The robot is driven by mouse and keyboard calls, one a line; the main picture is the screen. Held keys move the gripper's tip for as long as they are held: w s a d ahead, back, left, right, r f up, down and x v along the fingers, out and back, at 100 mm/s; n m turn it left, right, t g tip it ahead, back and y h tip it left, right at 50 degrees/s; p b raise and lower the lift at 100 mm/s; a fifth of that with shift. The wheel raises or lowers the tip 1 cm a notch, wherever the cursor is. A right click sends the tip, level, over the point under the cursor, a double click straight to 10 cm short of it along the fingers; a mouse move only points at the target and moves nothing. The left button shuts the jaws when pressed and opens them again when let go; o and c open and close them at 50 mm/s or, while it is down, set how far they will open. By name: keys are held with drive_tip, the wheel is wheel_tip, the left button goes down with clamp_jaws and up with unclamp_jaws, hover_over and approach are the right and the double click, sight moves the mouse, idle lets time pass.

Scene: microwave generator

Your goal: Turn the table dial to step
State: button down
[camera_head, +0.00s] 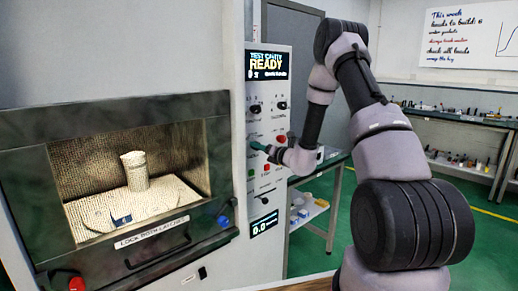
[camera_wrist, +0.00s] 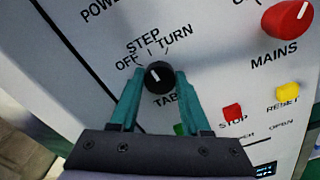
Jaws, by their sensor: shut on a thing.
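The table dial (camera_wrist: 158,74) is a small black round knob on the white panel, with OFF, STEP and TURN printed around its top. A small light mark shows on its face, pointing up and slightly left, near STEP; its exact setting is hard to read. My gripper (camera_wrist: 160,82) has its two teal fingers on either side of the knob, shut on it. In the head view my gripper (camera_head: 260,146) is at the control panel (camera_head: 268,110), and the hand hides the dial there. The word TABLE below the knob is partly covered.
Close by in the wrist view are a red MAINS knob (camera_wrist: 288,19), a red STOP button (camera_wrist: 232,112) and a yellow RESET button (camera_wrist: 288,90). The panel display (camera_head: 267,63) reads READY. The cavity door (camera_head: 130,170) stands left of the panel.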

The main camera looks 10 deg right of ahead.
drive_tip(key=shift+m, duration=0.4)
drive_tip(key=shift+c, duration=1.8)
unclamp_jaws()
drive_tip(key=shift+s+d, duration=0.1)
drive_tip(key=v, duration=1)
drive_tip(key=shift+s+d, duration=0.15)
drive_tip(key=shift+s, duration=0.15)
drive_tip(key=shift+r, duration=0.15)
